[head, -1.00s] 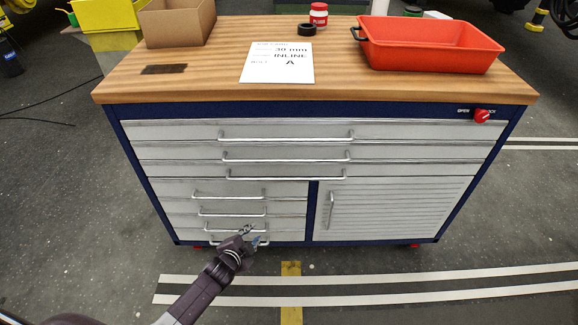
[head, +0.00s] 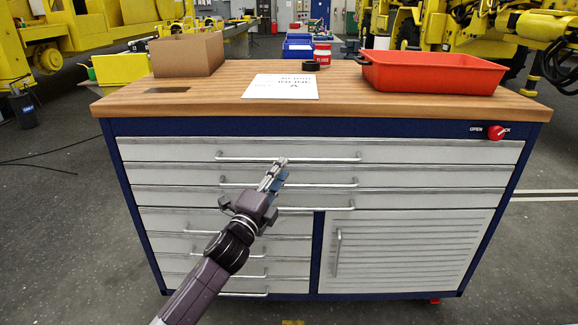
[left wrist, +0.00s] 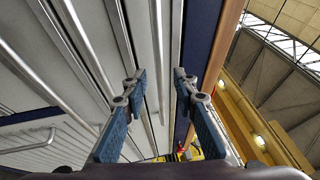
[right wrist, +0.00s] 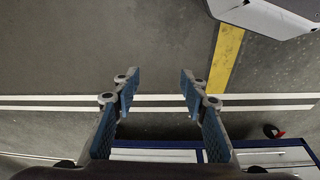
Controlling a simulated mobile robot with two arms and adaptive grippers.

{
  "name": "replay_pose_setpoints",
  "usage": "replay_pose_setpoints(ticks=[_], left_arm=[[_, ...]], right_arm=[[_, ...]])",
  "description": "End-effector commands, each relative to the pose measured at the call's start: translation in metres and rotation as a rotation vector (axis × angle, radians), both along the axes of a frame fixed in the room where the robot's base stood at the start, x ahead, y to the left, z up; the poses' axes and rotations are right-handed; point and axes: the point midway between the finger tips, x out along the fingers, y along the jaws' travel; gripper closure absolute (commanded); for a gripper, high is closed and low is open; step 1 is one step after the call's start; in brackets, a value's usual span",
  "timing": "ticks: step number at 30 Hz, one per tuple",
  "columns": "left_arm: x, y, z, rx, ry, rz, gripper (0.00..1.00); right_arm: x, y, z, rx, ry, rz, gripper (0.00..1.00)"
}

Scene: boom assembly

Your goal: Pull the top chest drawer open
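The tool chest has a shut top drawer (head: 420,152) with a long silver bar handle (head: 330,157). My left gripper (head: 276,172) is in front of the upper drawers, its tips close to the top handle in the head view. In the left wrist view, my left gripper (left wrist: 157,88) is open, with the grey drawer fronts and long bars ahead of it. A bar runs between its fingers in the picture; I cannot tell whether they touch it. My right gripper (right wrist: 158,88) is open and empty above the floor, and is outside the head view.
The wooden top (head: 350,105) holds a cardboard box (head: 188,55), a paper sheet (head: 280,87), a black ring (head: 310,66) and a red bin (head: 430,73). A red knob (head: 496,132) sits at the chest's upper right.

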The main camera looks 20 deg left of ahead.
Motion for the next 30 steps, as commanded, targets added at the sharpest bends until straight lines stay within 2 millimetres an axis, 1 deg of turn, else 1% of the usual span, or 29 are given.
replay_pose_setpoints(ticks=[1, 3, 9, 14, 22, 27, 29, 30], left_arm=[[0.009, -0.001, 0.002, -0.001, -0.002, 0.0, 0.73], [0.02, -0.003, 0.003, -0.001, 0.0, 0.0, 0.73], [0.044, -0.006, 0.007, -0.002, 0.0, 0.0, 0.73], [0.053, -0.007, 0.009, -0.002, 0.001, 0.0, 0.73], [0.054, -0.007, 0.009, -0.002, 0.002, -0.001, 0.73], [0.054, -0.007, 0.009, -0.002, 0.002, 0.0, 0.92], [0.054, -0.007, 0.009, -0.002, 0.002, 0.0, 0.99], [0.054, -0.007, 0.009, -0.002, 0.002, 0.0, 1.0]], right_arm=[[0.0, 0.0, 0.002, -0.001, -0.002, 0.0, 0.6], [0.001, 0.0, 0.006, 0.0, -0.005, -0.001, 0.6], [0.001, 0.0, 0.016, 0.0, -0.01, -0.002, 0.6], [0.002, 0.0, 0.021, 0.001, -0.013, -0.002, 0.6], [0.002, 0.0, 0.022, 0.001, -0.013, -0.003, 0.6], [0.002, 0.0, 0.022, 0.001, -0.013, -0.003, 0.6], [0.002, 0.0, 0.022, 0.001, -0.013, -0.003, 0.6], [0.002, 0.0, 0.022, 0.001, -0.013, -0.003, 0.6]])
